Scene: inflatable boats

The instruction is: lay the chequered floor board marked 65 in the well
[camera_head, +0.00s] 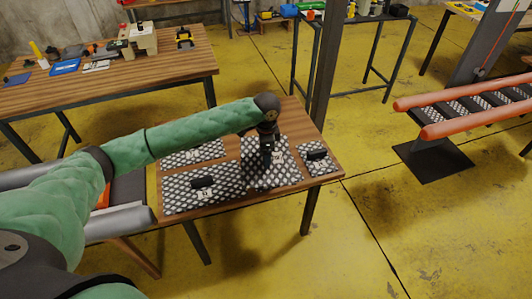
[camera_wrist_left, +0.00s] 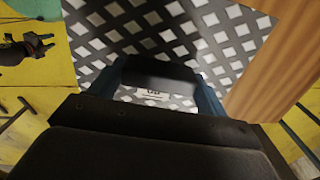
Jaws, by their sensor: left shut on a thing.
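My left gripper (camera_head: 267,160) is over the middle chequered board (camera_head: 287,172) on the small wooden table. In the left wrist view its blue fingers (camera_wrist_left: 160,92) close on the dark handle of this board (camera_wrist_left: 225,40). A small white label on it is partly hidden and I cannot read its number. I cannot tell whether the board is lifted off the table. A boat with grey tubes (camera_head: 120,225) lies left of the table, with its dark well (camera_head: 130,188) partly behind my arm. A dark gripper at the left of the wrist view, seemingly my right one (camera_wrist_left: 28,50), has unclear jaws.
Other chequered boards lie close by: a long one (camera_head: 225,192) in front, one behind it (camera_head: 205,151), and a small one (camera_head: 317,165) at right. A dark post (camera_head: 326,70) stands behind the table. A boat with orange tubes (camera_head: 450,127) is at right.

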